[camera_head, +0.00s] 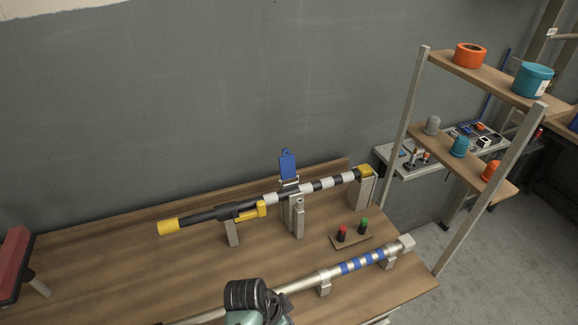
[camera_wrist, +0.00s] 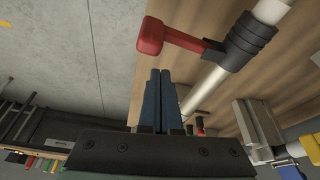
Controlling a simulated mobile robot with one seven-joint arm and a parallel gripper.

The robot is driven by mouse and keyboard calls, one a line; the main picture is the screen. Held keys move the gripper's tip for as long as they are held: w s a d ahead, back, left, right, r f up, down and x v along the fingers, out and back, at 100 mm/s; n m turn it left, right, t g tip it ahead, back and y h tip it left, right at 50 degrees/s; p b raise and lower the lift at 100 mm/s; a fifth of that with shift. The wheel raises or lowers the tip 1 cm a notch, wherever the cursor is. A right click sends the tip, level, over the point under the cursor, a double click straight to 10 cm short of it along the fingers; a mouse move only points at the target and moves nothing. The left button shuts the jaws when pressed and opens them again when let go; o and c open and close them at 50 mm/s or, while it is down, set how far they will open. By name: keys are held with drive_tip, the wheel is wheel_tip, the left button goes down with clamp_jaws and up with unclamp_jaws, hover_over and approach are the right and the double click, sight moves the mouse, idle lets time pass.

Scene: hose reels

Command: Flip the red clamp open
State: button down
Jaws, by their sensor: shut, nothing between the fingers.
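That arm runs right to a black collar (camera_wrist: 248,42) around a pale metal pipe (camera_wrist: 205,88). My gripper (camera_wrist: 161,72) is shut and empty, its two dark blue fingers side by side. In the picture its tips lie just below the red grip; I cannot tell whether they touch. In the head view I cannot make out the red clamp; my arm covers part of the near pipe (camera_head: 302,283).
The wooden bench (camera_head: 110,262) carries a black-and-white striped pipe (camera_head: 325,185) with a raised blue flap (camera_head: 288,165). Red (camera_head: 342,233) and green (camera_head: 363,226) buttons stand between the pipes. A red-topped block (camera_head: 15,258) is at the left. A shelf rack (camera_head: 478,78) stands right.

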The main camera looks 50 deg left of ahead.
drive_tip(key=shift+w, duration=0.1)
wheel_tip(320, 180, up, 10)
drive_tip(key=b, duration=0.1)
drive_tip(key=shift+w+f+b, duration=0.25)
drive_tip(key=shift+b, duration=0.05)
idle(0.5)
drive_tip(key=shift+d, duration=0.1)
idle(0.4)
